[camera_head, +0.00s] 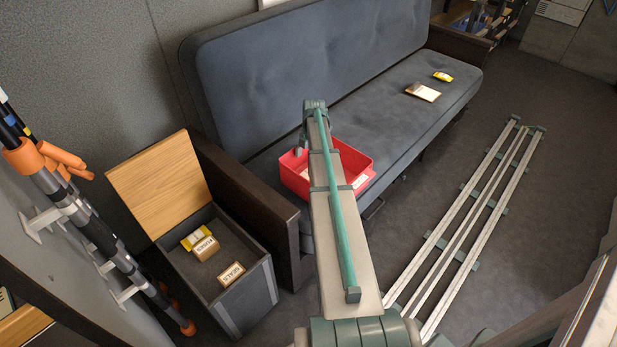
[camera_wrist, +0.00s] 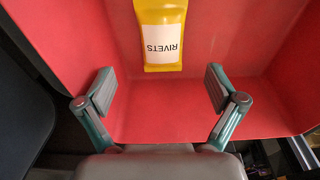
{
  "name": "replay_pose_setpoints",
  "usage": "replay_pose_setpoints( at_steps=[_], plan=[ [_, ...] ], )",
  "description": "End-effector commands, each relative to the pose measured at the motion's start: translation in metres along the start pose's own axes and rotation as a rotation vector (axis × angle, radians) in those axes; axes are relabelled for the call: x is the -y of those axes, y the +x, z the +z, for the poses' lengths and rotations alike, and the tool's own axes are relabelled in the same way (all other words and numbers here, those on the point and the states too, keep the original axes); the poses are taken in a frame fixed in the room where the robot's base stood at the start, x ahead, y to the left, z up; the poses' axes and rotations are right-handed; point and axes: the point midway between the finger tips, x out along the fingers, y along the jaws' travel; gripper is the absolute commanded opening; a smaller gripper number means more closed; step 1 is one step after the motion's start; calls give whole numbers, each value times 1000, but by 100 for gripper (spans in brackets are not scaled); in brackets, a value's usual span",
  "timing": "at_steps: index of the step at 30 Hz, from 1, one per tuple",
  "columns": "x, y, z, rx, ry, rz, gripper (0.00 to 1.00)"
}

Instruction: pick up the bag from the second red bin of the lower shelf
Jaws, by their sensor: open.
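In the wrist view a yellow bag (camera_wrist: 161,34) with a white label reading RIVETS, upside down in the picture, lies inside a red bin (camera_wrist: 160,120). My gripper (camera_wrist: 160,89) is open and empty. Its two fingers are wide apart over the red surface, with the bag centred beyond the tips and not touched. The lower shelf cannot be made out.
A grey couch (camera_head: 290,70) runs along the wall. An open box (camera_head: 245,300) with a wooden lid holds small packages (camera_head: 231,274). A packet (camera_head: 422,92) and a yellow item (camera_head: 443,76) lie on the couch. Rails (camera_head: 470,215) cross the floor at right.

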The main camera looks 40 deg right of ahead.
Motion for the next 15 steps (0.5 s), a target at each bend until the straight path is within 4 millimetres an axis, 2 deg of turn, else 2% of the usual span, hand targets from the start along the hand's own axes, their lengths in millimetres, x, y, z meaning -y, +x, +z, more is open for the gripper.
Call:
replay_pose_setpoints(
  at_steps=[3,10,15],
  plan=[
    [0,15,0,-1,1,-1,94],
    [1,28,1,-1,1,0,94],
    [3,51,3,-1,1,-1,94]
  ],
)
